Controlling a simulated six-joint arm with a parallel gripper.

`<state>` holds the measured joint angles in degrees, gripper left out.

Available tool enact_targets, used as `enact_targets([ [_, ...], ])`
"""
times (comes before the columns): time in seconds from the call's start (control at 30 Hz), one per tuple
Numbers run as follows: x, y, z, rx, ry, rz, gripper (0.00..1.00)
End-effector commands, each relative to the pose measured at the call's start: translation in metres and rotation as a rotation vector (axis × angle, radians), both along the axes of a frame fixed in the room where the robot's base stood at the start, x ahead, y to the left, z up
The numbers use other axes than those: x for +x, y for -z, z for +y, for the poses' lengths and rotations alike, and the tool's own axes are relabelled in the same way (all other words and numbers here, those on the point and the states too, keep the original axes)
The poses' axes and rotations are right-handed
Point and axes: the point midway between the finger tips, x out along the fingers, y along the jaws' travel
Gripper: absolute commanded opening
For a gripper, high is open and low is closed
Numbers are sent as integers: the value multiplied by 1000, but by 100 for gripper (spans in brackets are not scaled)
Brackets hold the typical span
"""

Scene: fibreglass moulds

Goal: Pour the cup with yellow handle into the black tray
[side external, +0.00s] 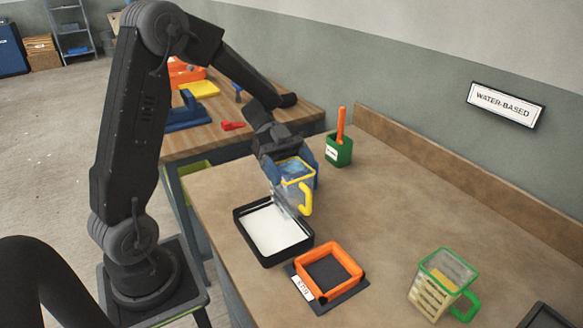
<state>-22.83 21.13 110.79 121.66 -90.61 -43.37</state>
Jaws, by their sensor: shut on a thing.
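The cup with the yellow handle (306,198) is clear, with a yellow rim and bluish contents. My gripper (291,170) is shut on it, with blue fingers on either side of the cup. The cup is at the upper right edge of the black tray (264,264) and its lower part overlaps the tray in the picture. It looks tilted, but I cannot tell how far. A pale, see-through streak shows below it at the tray's edge; I cannot tell if it is liquid or cup wall. The tray lies on the bench with a white surface inside.
An orange square frame (330,290) on a dark base sits right of the tray. A clear cup with a green handle (440,285) stands further right. A green holder (338,152) with an orange-handled tool stands behind my gripper. The bench's right middle is clear.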

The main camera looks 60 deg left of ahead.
Motion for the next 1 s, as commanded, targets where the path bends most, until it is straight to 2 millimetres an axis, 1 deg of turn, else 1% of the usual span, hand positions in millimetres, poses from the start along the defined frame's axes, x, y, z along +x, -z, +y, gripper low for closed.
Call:
enact_targets([
  [0.17, 0, -1, 0, 0, 0, -2, 33],
  [0.23, 0, -4, 0, 0, -1, -4, 33],
  [0.5, 0, -29, 0, 1, -1, -5, 33],
  [0.63, 0, -38, 0, 0, 0, -4, 33],
  [1.0, 0, -40, 0, -1, -1, -1, 33],
])
